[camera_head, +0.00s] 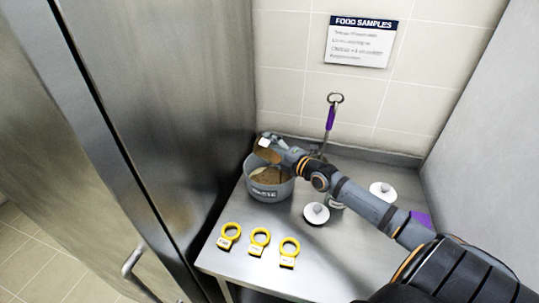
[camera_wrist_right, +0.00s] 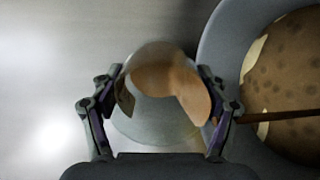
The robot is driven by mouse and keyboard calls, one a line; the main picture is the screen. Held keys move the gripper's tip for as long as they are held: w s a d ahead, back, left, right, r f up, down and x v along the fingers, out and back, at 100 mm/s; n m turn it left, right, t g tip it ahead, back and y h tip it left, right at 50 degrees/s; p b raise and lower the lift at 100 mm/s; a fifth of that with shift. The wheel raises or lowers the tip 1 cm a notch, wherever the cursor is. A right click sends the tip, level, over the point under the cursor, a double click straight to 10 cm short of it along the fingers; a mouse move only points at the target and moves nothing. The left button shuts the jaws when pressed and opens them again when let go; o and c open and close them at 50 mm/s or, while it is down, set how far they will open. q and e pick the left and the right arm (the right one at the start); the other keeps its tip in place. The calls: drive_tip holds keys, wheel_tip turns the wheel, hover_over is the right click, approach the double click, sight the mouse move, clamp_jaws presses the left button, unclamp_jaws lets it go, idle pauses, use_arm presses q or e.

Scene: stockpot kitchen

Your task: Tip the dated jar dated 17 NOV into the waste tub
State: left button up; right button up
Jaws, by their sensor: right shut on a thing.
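My right gripper (camera_head: 278,148) is shut on a clear jar (camera_head: 266,153) with brown contents and a white label too small to read. The jar is tilted, above the back left of the grey waste tub (camera_head: 268,193). In the right wrist view, the jar (camera_wrist_right: 150,125) sits between both fingers of the gripper (camera_wrist_right: 160,105), beside the tub's rim (camera_wrist_right: 215,60). Brown matter with pale pieces lies in the tub. A thin brown streak runs from near the right finger over the tub; I cannot tell what it is. My left gripper is not in view.
A white lid (camera_head: 316,212) lies in front of my right arm, with another jar (camera_head: 337,201) partly hidden behind it. A second white lid (camera_head: 382,191) stands to the right. Yellow ring tags (camera_head: 260,240) line the front. A purple-handled tool (camera_head: 330,118) stands at the back.

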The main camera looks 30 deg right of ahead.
drive_tip(key=t+b, duration=0.1)
drive_tip(key=b, duration=0.1)
drive_tip(key=s+t+b, duration=0.1)
drive_tip(key=b, duration=0.1)
drive_tip(key=t+b, duration=0.2)
drive_tip(key=shift+s+d+r+m, duration=0.25)
drive_tip(key=shift+r+m, duration=0.05)
drive_tip(key=shift+r, duration=0.05)
drive_tip(key=shift+s+r+t+y+b, duration=0.25)
drive_tip(key=shift+t+y+b, duration=0.25)
drive_tip(key=shift+t, duration=0.3)
drive_tip(key=shift+s+d+r+t+b, duration=0.1)
drive_tip(key=shift+s+r+t+b, duration=0.15)
drive_tip(key=shift+t+b, duration=0.15)
idle(1.3)
